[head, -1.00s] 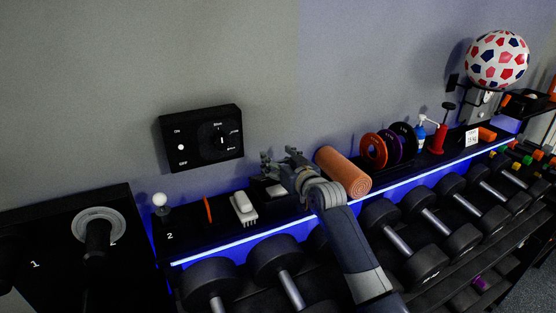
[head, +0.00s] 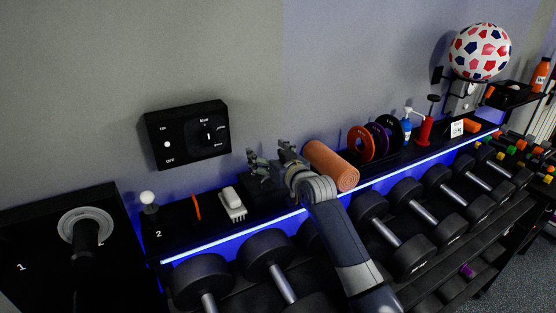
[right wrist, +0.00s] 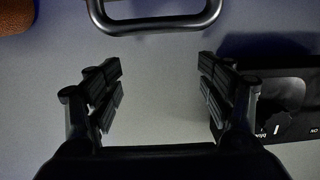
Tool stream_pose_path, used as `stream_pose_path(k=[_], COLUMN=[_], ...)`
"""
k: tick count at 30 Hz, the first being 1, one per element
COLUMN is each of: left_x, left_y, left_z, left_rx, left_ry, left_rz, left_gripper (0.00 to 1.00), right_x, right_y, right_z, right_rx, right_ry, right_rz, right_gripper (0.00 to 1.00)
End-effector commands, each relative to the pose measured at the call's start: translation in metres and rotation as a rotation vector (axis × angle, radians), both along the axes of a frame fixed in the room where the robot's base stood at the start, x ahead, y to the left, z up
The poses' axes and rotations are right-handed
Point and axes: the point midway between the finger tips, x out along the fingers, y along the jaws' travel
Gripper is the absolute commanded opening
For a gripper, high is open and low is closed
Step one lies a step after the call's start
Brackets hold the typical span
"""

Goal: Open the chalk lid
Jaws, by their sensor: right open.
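A dark box (head: 258,190) stands on the shelf between the white brush and the orange roller; I take it for the chalk box. Its lid cannot be made out clearly behind my gripper. My right gripper (head: 272,158) is over the box, with its fingers spread and empty. In the right wrist view, the open right gripper (right wrist: 160,88) has only grey wall between its fingers. A rounded metal loop handle (right wrist: 155,24) shows beyond the fingertips, apart from them; what it is fixed to is out of frame. My left gripper is not in view.
The orange roller (head: 330,165) lies close to the right of my gripper. The white brush (head: 232,204) is to the left. A black dial panel (head: 188,134) hangs on the wall. Dumbbells (head: 268,250) line the rack below. Weight plates (head: 361,143) stand farther right.

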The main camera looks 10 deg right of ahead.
Motion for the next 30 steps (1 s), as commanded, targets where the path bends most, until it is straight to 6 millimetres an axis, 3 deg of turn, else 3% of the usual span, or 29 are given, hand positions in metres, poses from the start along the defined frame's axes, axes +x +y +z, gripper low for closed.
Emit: stream_pose_path(k=[18,24,30], left_x=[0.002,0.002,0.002], left_y=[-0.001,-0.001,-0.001], left_z=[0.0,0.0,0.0], left_rx=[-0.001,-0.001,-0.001], left_ry=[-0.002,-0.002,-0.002], left_rz=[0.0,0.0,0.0], left_gripper=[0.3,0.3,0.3], right_x=[-0.085,-0.102,-0.107], right_y=[-0.038,-0.046,-0.048], right_z=[0.012,0.015,0.016], right_rx=[0.0,0.001,0.001], right_ry=[-0.003,-0.005,-0.005], right_rz=[-0.003,-0.004,-0.004], right_gripper=[0.73,0.73,0.73])
